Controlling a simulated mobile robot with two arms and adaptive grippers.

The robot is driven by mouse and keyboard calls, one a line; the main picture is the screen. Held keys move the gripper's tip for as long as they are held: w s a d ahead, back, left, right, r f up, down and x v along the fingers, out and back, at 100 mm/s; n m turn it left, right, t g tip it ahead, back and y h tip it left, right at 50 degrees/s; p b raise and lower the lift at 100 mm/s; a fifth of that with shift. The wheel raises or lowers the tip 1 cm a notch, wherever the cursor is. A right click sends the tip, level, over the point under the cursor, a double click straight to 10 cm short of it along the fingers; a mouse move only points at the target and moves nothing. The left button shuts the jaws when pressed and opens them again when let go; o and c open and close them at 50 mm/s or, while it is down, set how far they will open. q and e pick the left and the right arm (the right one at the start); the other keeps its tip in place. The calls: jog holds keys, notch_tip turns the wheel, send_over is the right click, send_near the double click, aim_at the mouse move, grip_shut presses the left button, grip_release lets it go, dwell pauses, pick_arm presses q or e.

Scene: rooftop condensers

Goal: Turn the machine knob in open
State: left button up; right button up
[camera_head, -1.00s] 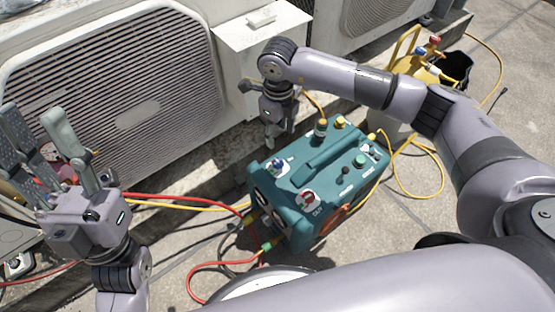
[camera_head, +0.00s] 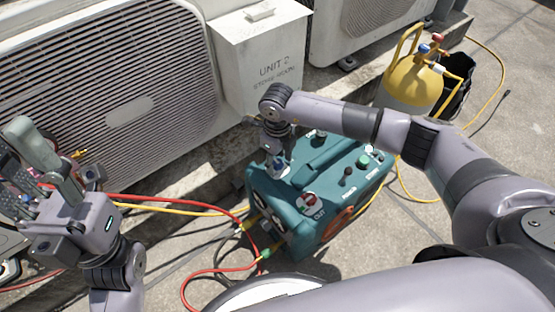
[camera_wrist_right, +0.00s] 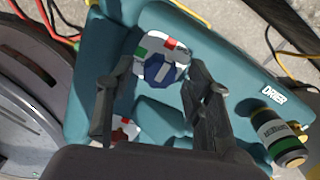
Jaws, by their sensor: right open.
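The teal machine (camera_head: 325,180) stands on the ground in front of the condensers. In the head view the knob (camera_head: 279,166) is partly covered by my right gripper (camera_head: 277,154). In the right wrist view my right gripper (camera_wrist_right: 158,75) is open, with one finger on each side of the knob. Gaps show between fingers and knob. A second knob (camera_head: 308,202), red and white, is marked OUT. My left gripper (camera_head: 20,165) is open and empty at the far left.
Condenser units (camera_head: 110,100) and a grey box (camera_head: 262,60) stand behind the machine. Red hoses (camera_head: 205,270) and yellow hoses run to its left side. A yellow cylinder (camera_head: 412,85) and a black bucket (camera_head: 455,90) stand at the back right. A DRIER fitting (camera_wrist_right: 280,138) is near the right finger.

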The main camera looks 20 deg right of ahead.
jog(key=shift+c, duration=0.3)
grip_shut()
jog(key=shift+n, duration=0.3)
jog(key=n, duration=0.3)
jog(key=shift+n, duration=0.3)
jog(key=n, duration=0.4)
jog(key=shift+n, duration=0.3)
jog(key=n, duration=0.4)
jog(key=shift+b, duration=0.35)
jog(key=shift+n, duration=2.1)
